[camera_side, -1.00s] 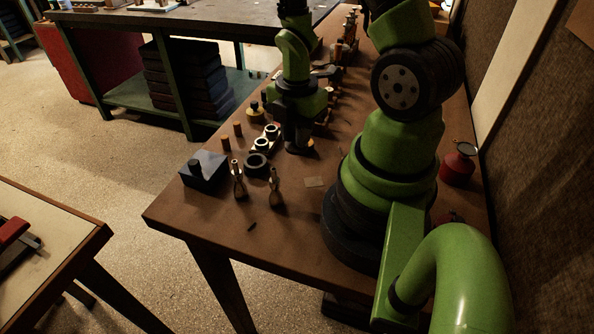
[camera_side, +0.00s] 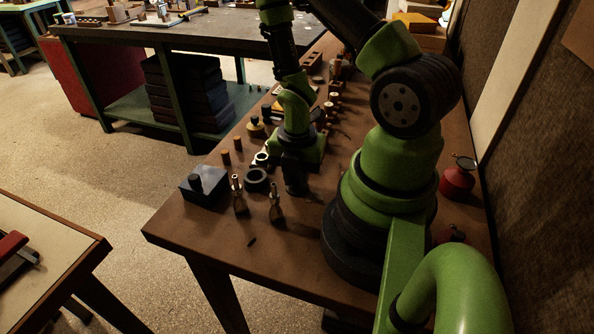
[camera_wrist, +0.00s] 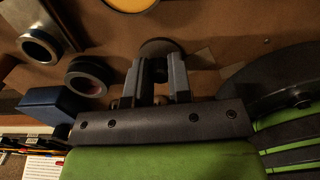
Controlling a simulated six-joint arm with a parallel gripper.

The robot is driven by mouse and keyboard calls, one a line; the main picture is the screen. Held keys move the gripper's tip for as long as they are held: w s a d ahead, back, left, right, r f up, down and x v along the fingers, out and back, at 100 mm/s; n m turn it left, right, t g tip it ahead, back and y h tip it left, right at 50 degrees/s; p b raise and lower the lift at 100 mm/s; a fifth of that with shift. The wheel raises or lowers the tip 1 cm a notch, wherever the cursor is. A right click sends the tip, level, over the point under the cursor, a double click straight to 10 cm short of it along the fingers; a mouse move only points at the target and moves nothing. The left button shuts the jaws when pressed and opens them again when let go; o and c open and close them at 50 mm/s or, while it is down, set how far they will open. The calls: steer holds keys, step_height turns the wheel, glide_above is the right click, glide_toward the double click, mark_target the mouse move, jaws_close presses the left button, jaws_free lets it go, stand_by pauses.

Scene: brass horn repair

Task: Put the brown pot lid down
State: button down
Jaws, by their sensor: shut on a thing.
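My gripper (camera_wrist: 158,85) points down over the brown bench in the wrist view, its two dark fingers close together. At the fingertips is a round dark-brown disc, the brown pot lid (camera_wrist: 160,47), with the fingers shut on its middle. Whether the lid touches the bench cannot be told. In the side view my gripper (camera_side: 296,182) is low over the bench, right of the dark ring and beyond the small bottles. I cannot make out the lid there.
Left of my gripper stand a dark ring (camera_side: 257,180), two small bottles (camera_side: 239,198) (camera_side: 276,207) and a dark box (camera_side: 204,187). Another ring (camera_wrist: 40,45) shows in the wrist view. A red can (camera_side: 457,180) is at the right. The bench's front corner is mostly clear.

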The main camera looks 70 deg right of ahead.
steer(key=c, duration=1)
jaws_free()
steer(key=shift+f, duration=0.1)
steer(key=shift+c, duration=0.2)
step_height(320, 180, up, 12)
step_height(320, 180, up, 6)
steer(key=m+t, duration=0.2)
steer(key=m, duration=0.4)
glide_above(297, 177)
steer(key=w+a, duration=0.2)
steer(key=s+a+r+m+t+y, duration=0.1)
steer(key=s+a+r+m+t, duration=0.1)
steer(key=a+r+m, duration=0.2)
steer(key=s+a+r+m+t+y, duration=0.1)
steer(key=s+a+r+m+t, duration=0.1)
steer(key=r+m, duration=0.6)
steer(key=a+m+t, duration=0.1)
steer(key=a+m, duration=0.1)
steer(key=m, duration=0.3)
steer(key=shift+a+r, duration=0.25)
steer(key=shift+a, duration=0.15)
steer(key=shift+s, duration=0.1)
